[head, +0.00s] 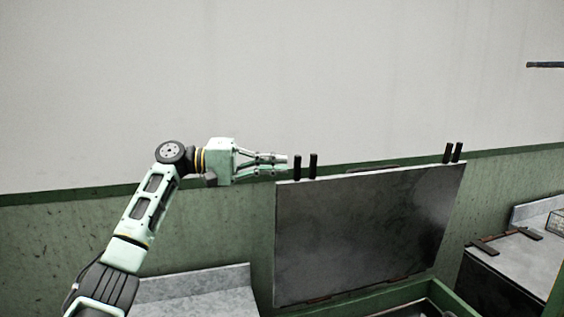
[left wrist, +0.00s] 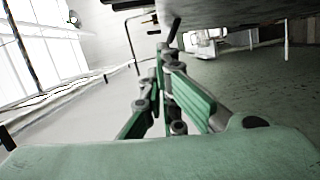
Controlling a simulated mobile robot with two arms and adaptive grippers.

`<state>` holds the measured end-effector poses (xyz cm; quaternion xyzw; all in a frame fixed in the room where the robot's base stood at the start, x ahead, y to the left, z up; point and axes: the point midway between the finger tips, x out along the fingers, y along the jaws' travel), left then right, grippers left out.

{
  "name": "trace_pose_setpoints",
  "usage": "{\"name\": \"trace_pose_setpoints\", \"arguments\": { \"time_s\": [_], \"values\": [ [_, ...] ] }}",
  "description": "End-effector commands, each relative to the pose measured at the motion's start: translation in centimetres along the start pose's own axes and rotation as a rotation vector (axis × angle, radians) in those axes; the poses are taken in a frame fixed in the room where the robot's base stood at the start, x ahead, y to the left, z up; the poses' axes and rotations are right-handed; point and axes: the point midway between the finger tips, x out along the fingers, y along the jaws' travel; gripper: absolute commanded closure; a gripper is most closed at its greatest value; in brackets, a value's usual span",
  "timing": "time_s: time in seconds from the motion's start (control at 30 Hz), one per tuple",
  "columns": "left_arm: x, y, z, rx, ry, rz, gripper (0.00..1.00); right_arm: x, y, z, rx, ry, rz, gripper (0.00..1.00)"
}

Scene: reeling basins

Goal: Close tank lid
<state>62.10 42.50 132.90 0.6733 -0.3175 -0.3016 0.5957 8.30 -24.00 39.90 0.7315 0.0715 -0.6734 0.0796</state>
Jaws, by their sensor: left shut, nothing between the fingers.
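The tank lid (head: 370,230) is a dark grey metal panel, raised nearly upright at the back of a green-rimmed tank (head: 452,300). Two pairs of black posts stick up at its top edge, one pair (head: 305,167) at the left corner and one (head: 453,153) at the right. My left gripper (head: 284,163) is shut and empty, just left of the left posts at the lid's top edge. I cannot tell whether it touches the lid. In the left wrist view the gripper's fingers (left wrist: 168,60) are together, close to a dark panel edge above. My right gripper is not in view.
A grey counter (head: 195,290) stands below my left arm. Another counter with a grey top (head: 520,255) and dark bars is at the right. A green band of wall (head: 60,240) runs behind, with a plain pale wall above it.

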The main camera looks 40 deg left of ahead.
Motion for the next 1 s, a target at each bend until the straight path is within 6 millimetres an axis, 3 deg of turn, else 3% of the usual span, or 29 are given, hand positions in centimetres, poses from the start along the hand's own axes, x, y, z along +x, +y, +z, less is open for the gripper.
{"name": "trace_pose_setpoints", "arguments": {
  "time_s": [0.4,1.0],
  "values": [
    [1.1,-0.1,3.5,0.000,0.000,-0.002,1.00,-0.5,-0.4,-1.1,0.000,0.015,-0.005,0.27],
    [1.7,0.1,3.9,0.013,0.000,-0.002,1.00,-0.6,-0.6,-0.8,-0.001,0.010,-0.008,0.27]
  ]
}}
